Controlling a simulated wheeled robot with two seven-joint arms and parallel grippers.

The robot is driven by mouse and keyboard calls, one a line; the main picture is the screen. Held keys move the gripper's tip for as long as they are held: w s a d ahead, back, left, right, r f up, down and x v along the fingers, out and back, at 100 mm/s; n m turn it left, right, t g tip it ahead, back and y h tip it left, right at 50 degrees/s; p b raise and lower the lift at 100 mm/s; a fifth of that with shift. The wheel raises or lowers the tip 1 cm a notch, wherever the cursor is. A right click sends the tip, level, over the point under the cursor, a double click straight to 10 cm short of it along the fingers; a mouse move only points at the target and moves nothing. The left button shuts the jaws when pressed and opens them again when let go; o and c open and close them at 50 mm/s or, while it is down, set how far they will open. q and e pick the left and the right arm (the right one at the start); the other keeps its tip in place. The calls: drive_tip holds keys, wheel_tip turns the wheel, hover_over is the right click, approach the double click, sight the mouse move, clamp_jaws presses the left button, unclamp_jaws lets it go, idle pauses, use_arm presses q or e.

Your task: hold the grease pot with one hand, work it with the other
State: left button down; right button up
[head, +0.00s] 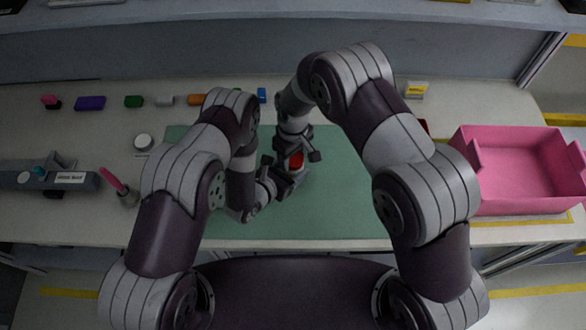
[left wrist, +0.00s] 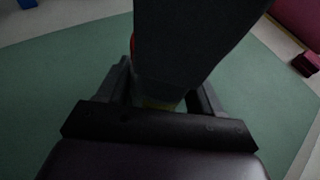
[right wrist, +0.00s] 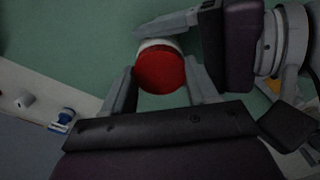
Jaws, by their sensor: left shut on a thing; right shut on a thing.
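The grease pot (head: 296,161) stands over the green mat, its red lid showing between my grippers. In the right wrist view the round red lid (right wrist: 160,72) tops a pale body (right wrist: 158,44). My right gripper (right wrist: 162,88) is shut on the lid from above, one finger on each side. My left gripper (head: 283,178) is shut on the pot's body from the left and front. In the left wrist view the dark right gripper blocks most of the pot; only a red sliver (left wrist: 132,46) shows. Whether the pot touches the mat is hidden.
The green mat (head: 340,205) is otherwise clear. A pink bin (head: 478,205) stands at right. A row of small coloured pieces, including a purple block (head: 90,103), lies along the back. A pink-handled tool (head: 113,180) and a grey labelled fixture (head: 84,180) are at left.

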drive_tip(key=m, duration=0.4)
drive_tip(key=shift+m, duration=0.4)
drive_tip(key=m, duration=0.6)
drive_tip(key=shift+m, duration=0.3)
drive_tip(key=o, duration=1.2)
drive_tip(key=shift+o, duration=0.2)
wheel_tip(320, 180, up, 12)
use_arm(q)
drive_tip(key=shift+c, duration=0.4)
unclamp_jaws()
